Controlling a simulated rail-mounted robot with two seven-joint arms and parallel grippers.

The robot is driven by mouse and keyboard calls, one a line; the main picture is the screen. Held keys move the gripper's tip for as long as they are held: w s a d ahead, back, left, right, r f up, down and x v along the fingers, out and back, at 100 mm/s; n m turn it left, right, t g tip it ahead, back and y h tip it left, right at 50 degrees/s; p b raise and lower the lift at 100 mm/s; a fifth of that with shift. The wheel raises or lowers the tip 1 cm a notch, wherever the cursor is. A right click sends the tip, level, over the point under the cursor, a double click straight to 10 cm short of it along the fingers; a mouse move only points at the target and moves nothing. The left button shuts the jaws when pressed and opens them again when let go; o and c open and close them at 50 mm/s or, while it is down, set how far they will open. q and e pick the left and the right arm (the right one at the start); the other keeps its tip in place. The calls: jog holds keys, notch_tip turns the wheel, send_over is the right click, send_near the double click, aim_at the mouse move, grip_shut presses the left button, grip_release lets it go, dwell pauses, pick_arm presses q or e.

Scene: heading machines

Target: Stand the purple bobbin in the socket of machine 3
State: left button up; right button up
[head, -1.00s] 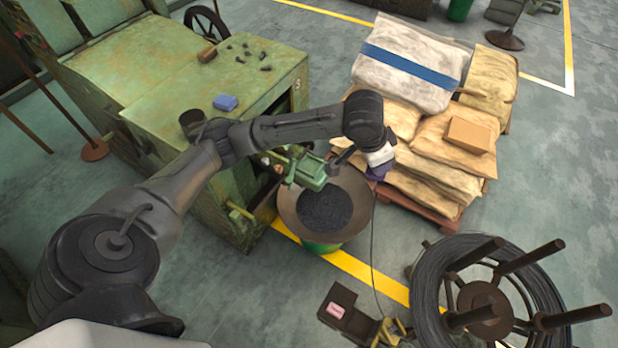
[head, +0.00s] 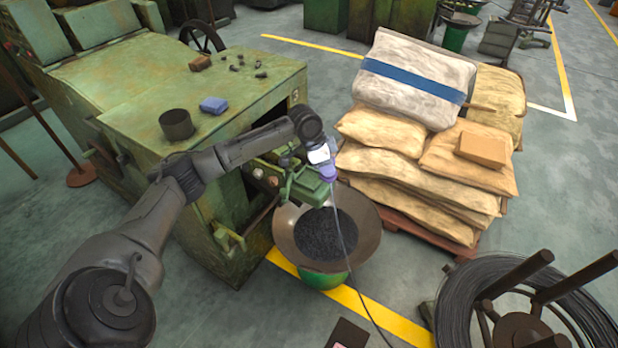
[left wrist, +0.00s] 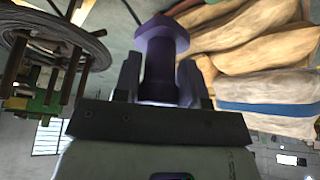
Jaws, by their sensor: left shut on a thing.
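The purple bobbin (head: 328,174) is in my left gripper (head: 324,162), in front of the green machine's right end. In the left wrist view the bobbin (left wrist: 161,62) stands between the two fingers (left wrist: 160,82), its wide flange beyond the fingertips. My left gripper is shut on it. The green machine (head: 215,115) has a mark like a 3 on its corner; a green bracket-like part (head: 308,188) juts from its end just below and left of the bobbin. I cannot make out a socket. My right gripper is not in view.
A wide pan of dark pieces (head: 357,235) on a green base stands below the gripper. Stacked sacks (head: 425,160) on a pallet are close on the right. A wire coil (head: 455,290) lies front right. A blue block (head: 213,105) and a dark cup (head: 177,125) sit on the machine top.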

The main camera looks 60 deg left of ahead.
pick_arm(q)
jog(key=a+f+b, duration=0.1)
jog(key=a+f, duration=0.1)
jog(key=a, duration=0.1)
jog(key=a+f+b, duration=0.1)
jog(key=a+f, duration=0.1)
jog(key=a, duration=0.1)
jog(key=a+f+b, duration=0.1)
jog(key=a, duration=0.2)
jog(key=shift+s+a+f, duration=0.1)
jog(key=shift+a+f, duration=0.25)
jog(key=shift+f, duration=0.05)
jog(key=shift+f+b, duration=0.75)
jog(key=shift+f, duration=1.35)
jog(key=o, duration=1)
jog(key=shift+f, duration=0.1)
